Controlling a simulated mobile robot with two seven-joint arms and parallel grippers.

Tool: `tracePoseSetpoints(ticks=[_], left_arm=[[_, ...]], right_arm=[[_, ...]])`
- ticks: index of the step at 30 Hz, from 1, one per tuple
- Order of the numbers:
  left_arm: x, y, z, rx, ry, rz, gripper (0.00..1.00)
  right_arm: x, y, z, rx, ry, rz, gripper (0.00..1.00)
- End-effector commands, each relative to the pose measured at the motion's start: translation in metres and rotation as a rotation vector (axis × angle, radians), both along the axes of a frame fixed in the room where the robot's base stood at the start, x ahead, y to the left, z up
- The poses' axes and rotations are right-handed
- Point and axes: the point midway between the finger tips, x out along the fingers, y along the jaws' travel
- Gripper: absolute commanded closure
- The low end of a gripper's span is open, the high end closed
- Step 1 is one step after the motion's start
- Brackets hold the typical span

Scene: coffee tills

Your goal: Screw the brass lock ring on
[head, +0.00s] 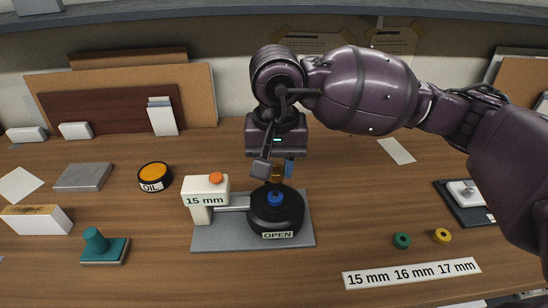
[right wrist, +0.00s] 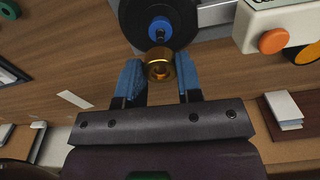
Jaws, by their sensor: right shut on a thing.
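My right gripper (head: 274,168) is shut on the brass lock ring (right wrist: 160,66); its blue fingertips (right wrist: 160,78) grip the ring from both sides. The ring also shows in the head view (head: 277,174), partly hidden by the fingers. Below it stands a black round holder (head: 290,212) with a blue centre piece (head: 275,198) and an "OPEN" label. In the right wrist view the blue centre piece (right wrist: 159,27) is just beyond the ring; I cannot tell if they touch. My left gripper is not in view.
A white block (head: 205,185) marked "15 mm" with an orange button joins the holder on a grey plate (head: 220,240). Green (head: 402,240) and yellow (head: 442,236) rings lie at right. An oil tin (head: 154,177) and green-handled stamp (head: 103,246) stand at left. The front middle is clear.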

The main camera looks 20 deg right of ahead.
Motion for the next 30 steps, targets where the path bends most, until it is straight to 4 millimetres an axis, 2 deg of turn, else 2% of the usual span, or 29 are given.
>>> tracePoseSetpoints(ticks=[1, 3, 9, 14, 30], left_arm=[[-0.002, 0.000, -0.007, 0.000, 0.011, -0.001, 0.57], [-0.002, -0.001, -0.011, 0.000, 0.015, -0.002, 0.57], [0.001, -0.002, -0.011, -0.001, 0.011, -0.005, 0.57], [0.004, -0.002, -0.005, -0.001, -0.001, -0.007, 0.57], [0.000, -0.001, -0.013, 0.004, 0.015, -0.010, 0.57]], right_arm=[[0.000, 0.000, -0.010, -0.001, 0.007, 0.000, 0.91], [0.000, 0.000, -0.016, -0.001, 0.007, 0.000, 0.91], [0.000, 0.000, -0.026, 0.000, 0.002, 0.000, 0.91], [0.000, 0.000, -0.023, 0.001, -0.001, 0.000, 0.91], [-0.001, 0.000, -0.023, 0.001, -0.001, 0.000, 0.91]])
